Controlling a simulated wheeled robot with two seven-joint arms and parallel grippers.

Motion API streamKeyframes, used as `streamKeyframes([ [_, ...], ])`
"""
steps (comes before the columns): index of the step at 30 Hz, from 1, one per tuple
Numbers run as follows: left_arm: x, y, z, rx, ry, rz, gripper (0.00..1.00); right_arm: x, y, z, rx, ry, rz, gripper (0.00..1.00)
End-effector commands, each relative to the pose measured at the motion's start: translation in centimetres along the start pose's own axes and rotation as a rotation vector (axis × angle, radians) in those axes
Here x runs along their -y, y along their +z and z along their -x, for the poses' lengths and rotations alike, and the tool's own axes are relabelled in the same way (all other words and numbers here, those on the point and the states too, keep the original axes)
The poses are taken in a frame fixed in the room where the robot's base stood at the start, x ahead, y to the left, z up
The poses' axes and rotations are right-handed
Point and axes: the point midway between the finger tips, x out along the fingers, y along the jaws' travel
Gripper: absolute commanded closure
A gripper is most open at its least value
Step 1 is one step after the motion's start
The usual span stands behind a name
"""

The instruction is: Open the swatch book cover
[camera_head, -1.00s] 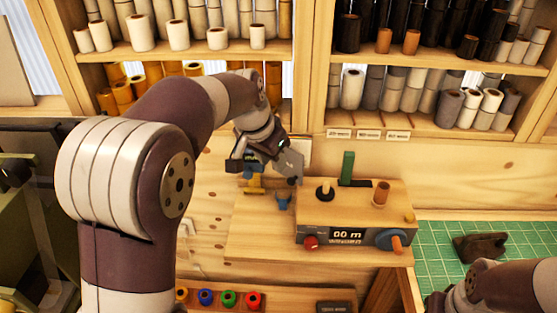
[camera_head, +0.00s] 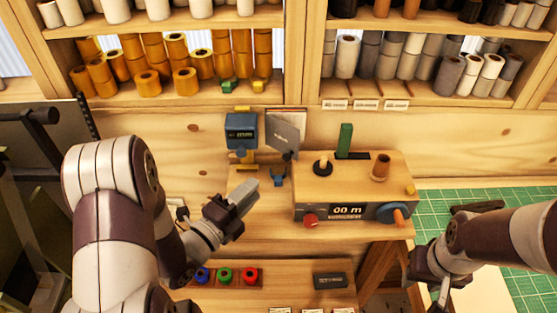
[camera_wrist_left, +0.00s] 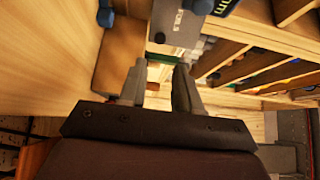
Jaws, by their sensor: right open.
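The swatch book's grey cover (camera_head: 282,133) hangs near the wall beside the blue gauge. It stands at an angle, and a strip of a pale page or backing (camera_head: 300,118) shows behind its right edge. How far it is turned is hard to tell. The grey cover with lettering also shows at the top of the left wrist view (camera_wrist_left: 176,28). My left gripper (camera_head: 248,192) is below and left of the cover, apart from it. Its fingers are spread with nothing between them. My right gripper (camera_head: 440,296) is open and empty at the lower right, over the bench.
A blue gauge (camera_head: 241,130) stands just left of the cover. A wooden counter box (camera_head: 350,190) with a dial and green post stands to the right. Colored spools (camera_head: 224,275) lie in front. Shelves of rolls (camera_head: 390,60) line the back. A green mat (camera_head: 530,240) lies at right.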

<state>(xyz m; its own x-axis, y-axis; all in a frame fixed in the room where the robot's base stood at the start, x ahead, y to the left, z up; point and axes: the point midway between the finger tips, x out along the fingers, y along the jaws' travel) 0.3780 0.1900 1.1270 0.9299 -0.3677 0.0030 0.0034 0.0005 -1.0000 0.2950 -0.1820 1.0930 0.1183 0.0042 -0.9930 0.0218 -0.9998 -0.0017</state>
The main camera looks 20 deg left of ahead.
Motion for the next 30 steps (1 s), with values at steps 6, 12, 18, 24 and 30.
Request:
streamKeyframes([
  [6, 0.5, -0.2, -5.8, -0.009, 0.001, 0.001, 0.67, 0.0, -0.2, 2.0, 0.000, 0.000, 0.000, 0.57],
  [12, 0.2, -0.1, -9.7, -0.003, 0.002, 0.001, 0.67, 0.0, -0.3, 2.9, 0.000, 0.000, 0.000, 0.57],
  [18, 0.1, -0.1, -11.2, -0.001, 0.002, 0.002, 0.67, 0.0, -0.4, 3.1, 0.000, 0.000, 0.000, 0.57],
  [24, 0.0, 0.0, -11.3, 0.000, 0.002, 0.002, 0.67, 0.0, -0.4, 3.1, 0.000, 0.000, 0.000, 0.57],
  [30, 0.0, 0.0, -11.3, 0.000, 0.002, 0.002, 1.00, 0.0, -0.4, 3.1, 0.000, 0.000, 0.000, 0.57],
])
